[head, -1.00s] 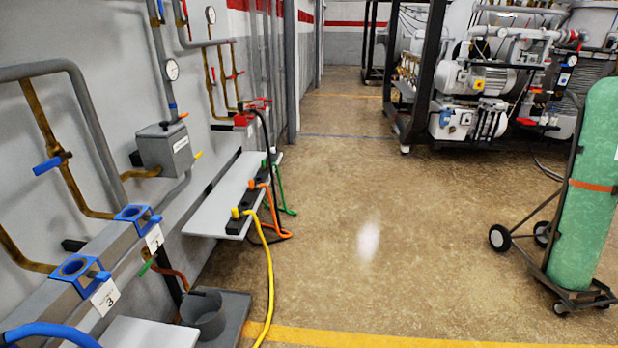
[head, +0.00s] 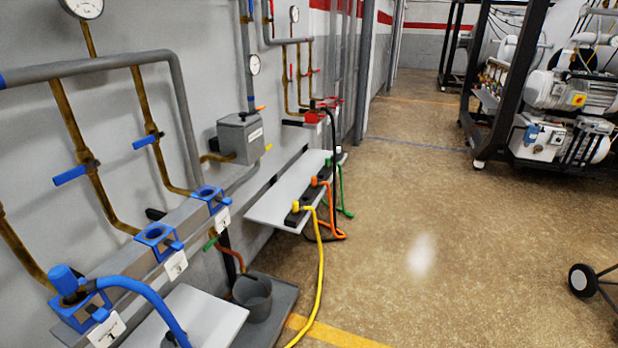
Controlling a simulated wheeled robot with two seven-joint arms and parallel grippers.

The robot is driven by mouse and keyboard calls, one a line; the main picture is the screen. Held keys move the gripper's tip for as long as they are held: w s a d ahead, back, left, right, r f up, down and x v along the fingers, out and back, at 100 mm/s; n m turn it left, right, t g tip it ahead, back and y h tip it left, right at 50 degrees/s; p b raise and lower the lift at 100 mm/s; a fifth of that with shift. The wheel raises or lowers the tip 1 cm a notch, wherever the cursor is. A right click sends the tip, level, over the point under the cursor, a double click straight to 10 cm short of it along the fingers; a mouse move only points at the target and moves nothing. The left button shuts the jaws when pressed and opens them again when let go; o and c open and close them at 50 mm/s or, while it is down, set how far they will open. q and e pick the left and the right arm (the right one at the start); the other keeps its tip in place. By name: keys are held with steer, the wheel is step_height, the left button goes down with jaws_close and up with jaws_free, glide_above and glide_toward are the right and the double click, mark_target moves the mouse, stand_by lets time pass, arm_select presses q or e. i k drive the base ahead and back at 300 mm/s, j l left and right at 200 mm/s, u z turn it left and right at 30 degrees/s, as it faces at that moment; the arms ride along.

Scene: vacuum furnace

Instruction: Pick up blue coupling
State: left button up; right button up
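The blue coupling (head: 65,280) is a blue cylinder at the lower left of the head view. It sits upright in the nearest blue holder (head: 83,304) on the grey wall rail. A thick blue hose (head: 147,295) runs from beside it to the right and down out of the picture. Two more blue holders, the middle one (head: 158,236) and the far one (head: 208,197), stand empty further along the rail. Neither of my grippers is in view.
A light grey shelf (head: 205,315) juts out below the rail. A grey bucket (head: 253,297) stands beyond it. A further shelf (head: 265,207) holds yellow, orange and green hose ends. Open floor (head: 430,230) lies to the right.

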mark_target(62, 277)
steer(key=u, duration=1.65)
steer(key=i+j+z, duration=0.15)
steer(key=j+z, duration=0.85)
steer(key=i+l, duration=0.05)
